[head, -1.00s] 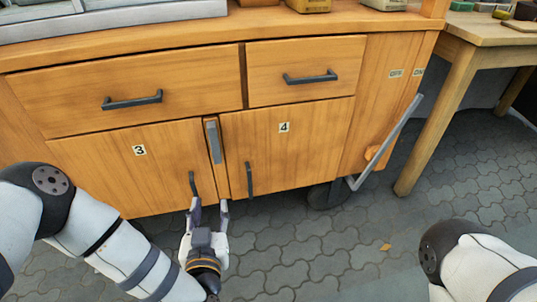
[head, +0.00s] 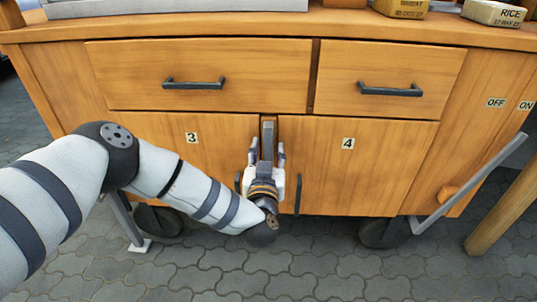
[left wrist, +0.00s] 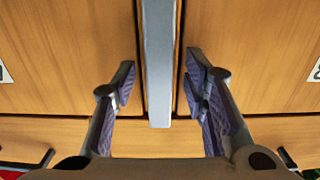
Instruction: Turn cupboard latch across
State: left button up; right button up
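The cupboard latch (head: 268,138) is a narrow grey bar standing upright in the gap between door 3 (head: 196,160) and door 4 (head: 345,175). In the left wrist view the latch (left wrist: 158,62) runs down from the top edge and ends between my fingers. My left gripper (head: 267,153) is open in front of the latch, one finger on each side. In the left wrist view both fingers (left wrist: 161,82) stand apart from the bar, with gaps showing. The gripper hides the latch's lower part in the head view. My right gripper is out of view.
Dark door handles flank my gripper, the right one (head: 298,194) on door 4. Drawer handles (head: 195,84) stick out above. A grey angled lever (head: 470,185) is at the right, near OFF and ON labels. Paved floor (head: 310,265) lies below.

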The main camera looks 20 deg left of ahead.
pick_arm(q)
jog(key=shift+r, duration=0.1)
grip_shut()
